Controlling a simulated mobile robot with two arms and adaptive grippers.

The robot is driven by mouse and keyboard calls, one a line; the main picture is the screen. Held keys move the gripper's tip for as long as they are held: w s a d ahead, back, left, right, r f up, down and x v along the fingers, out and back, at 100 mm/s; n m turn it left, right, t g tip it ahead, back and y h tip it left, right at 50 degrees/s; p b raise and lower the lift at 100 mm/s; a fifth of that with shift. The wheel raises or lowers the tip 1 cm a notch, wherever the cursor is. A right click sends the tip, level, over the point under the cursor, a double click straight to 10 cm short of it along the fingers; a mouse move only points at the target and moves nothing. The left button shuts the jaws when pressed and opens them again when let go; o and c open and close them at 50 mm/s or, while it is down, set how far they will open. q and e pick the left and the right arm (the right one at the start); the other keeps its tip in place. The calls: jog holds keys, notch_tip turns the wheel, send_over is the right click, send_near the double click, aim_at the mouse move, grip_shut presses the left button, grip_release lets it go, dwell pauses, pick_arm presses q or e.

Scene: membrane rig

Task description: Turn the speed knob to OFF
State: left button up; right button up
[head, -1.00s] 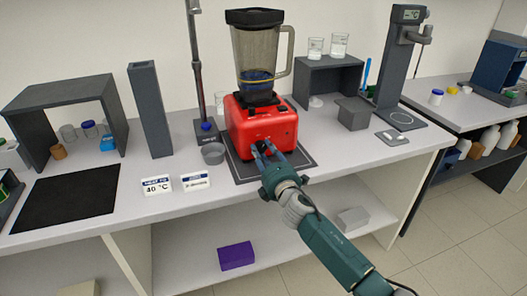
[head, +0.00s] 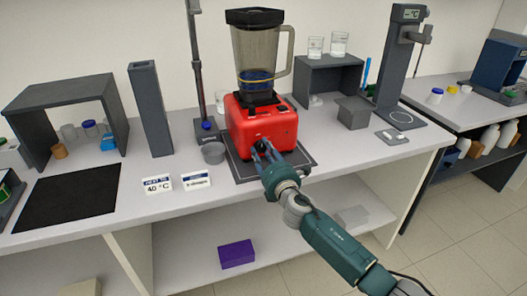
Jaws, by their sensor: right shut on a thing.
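A red blender base (head: 262,127) stands on a dark mat (head: 306,159) on the bench, with a clear jug (head: 257,52) and black lid on top. The speed knob is on the front face of the base and is mostly hidden behind my fingers. My right gripper (head: 262,150) reaches in from the lower right and is shut on the speed knob at the lower front of the base. The knob's pointer and the OFF mark cannot be made out. My left gripper is not in view.
A grey bowl (head: 213,153) and a stand (head: 197,75) are close on the left of the blender. Two label cards (head: 158,184) lie at the front left. A small grey block (head: 353,112) stands to the right. The bench front right of the mat is clear.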

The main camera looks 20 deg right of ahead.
jog(key=shift+a+f, duration=0.2)
jog(key=o, duration=1.1)
jog(key=shift+o, duration=0.2)
jog(key=shift+r, duration=0.1)
jog(key=shift+s+d, duration=0.1)
jog(key=shift+s, duration=0.45)
jog(key=s, duration=1.1)
jog(key=shift+d, duration=0.1)
